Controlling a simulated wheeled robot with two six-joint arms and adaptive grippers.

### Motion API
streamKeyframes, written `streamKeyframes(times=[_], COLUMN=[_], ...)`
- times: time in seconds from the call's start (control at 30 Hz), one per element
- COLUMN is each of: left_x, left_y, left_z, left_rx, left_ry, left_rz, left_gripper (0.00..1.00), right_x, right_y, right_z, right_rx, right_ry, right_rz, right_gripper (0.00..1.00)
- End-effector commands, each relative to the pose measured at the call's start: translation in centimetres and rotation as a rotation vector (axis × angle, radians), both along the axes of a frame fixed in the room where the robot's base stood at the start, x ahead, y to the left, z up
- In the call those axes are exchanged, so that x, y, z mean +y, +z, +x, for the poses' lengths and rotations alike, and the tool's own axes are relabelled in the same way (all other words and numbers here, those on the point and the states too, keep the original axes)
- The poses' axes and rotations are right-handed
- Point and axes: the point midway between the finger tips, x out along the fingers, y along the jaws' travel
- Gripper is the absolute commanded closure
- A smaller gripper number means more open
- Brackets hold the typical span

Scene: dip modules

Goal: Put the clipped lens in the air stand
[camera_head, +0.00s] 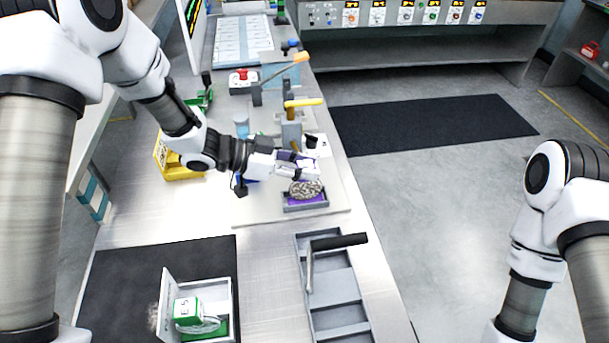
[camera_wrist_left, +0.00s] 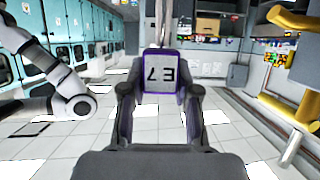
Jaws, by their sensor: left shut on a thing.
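My left gripper (camera_head: 297,170) is over the pale board on the bench. It is shut on a pale block with purple edges and dark marks; the block (camera_wrist_left: 160,73) shows between the fingers in the left wrist view. Just below the gripper in the head view, a grey tray with a purple inside (camera_head: 306,203) holds a grey, coiled-looking mass (camera_head: 306,188). The gripper hides part of what lies behind it. I cannot tell which thing is the clipped lens or the air stand. My right arm is at the right, with its gripper out of the frame.
An open white box (camera_head: 229,300) with a green-and-white block stands on a black mat (camera_head: 110,262). A grey sectioned rack (camera_head: 337,290) with a black-handled tool (camera_head: 338,242) lies at the front. Yellow-handled fixtures (camera_head: 292,125) stand behind the gripper. A yellow bin (camera_head: 178,172) is left.

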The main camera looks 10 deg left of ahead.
Motion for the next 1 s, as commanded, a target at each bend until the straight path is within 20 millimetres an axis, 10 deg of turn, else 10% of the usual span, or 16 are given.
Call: streamKeyframes(times=[0.3, 0.33, 0.4, 0.77, 1.0], left_x=[0.0, 0.0, 0.0, 0.1, 4.3], left_y=[-0.2, -0.2, -0.1, 0.4, 2.1], left_z=[0.0, 0.0, 0.0, 0.0, -1.7], left_rx=[0.0, 0.0, 0.0, -0.002, -0.004], left_ry=[0.0, 0.0, 0.0, 0.0, 0.006], left_rz=[0.001, 0.001, 0.001, 0.001, -0.006], left_gripper=[1.0, 0.66, 0.45, 0.45, 0.45], right_x=[0.0, 0.0, 0.0, 0.0, 0.0], right_y=[0.1, 0.1, 0.1, 0.3, -0.4], right_z=[0.1, 0.1, 0.1, 0.1, 0.1], right_rx=[-0.002, -0.002, -0.002, -0.002, -0.002], right_ry=[0.0, 0.0, 0.0, 0.0, 0.0], right_rz=[0.0, 0.0, 0.0, 0.0, 0.0], right_gripper=[0.6, 0.6, 0.6, 0.6, 0.6])
